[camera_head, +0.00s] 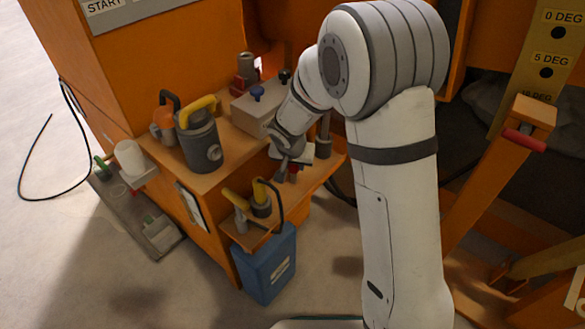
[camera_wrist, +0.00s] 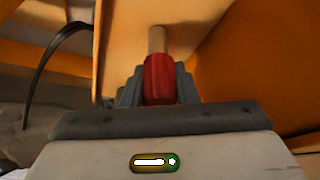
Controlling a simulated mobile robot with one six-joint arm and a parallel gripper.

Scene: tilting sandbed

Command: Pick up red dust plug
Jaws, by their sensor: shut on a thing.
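The red dust plug (camera_wrist: 159,80) is in the middle of the wrist view, between the two grey fingers of my gripper (camera_wrist: 160,88). My gripper is shut on it. A pale tan peg (camera_wrist: 158,40) shows just beyond the plug, in line with it, against the wooden shelf (camera_wrist: 125,35). I cannot tell whether the plug and peg touch. My arm hides part of that area.
A grey canister with a yellow handle (camera_head: 200,145) stands left on the upper shelf, near a grey box (camera_head: 256,108). A dark grey cylinder (camera_head: 323,138) stands close right of my gripper. A yellow-handled part (camera_head: 262,198) and a blue container (camera_head: 265,265) are below left.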

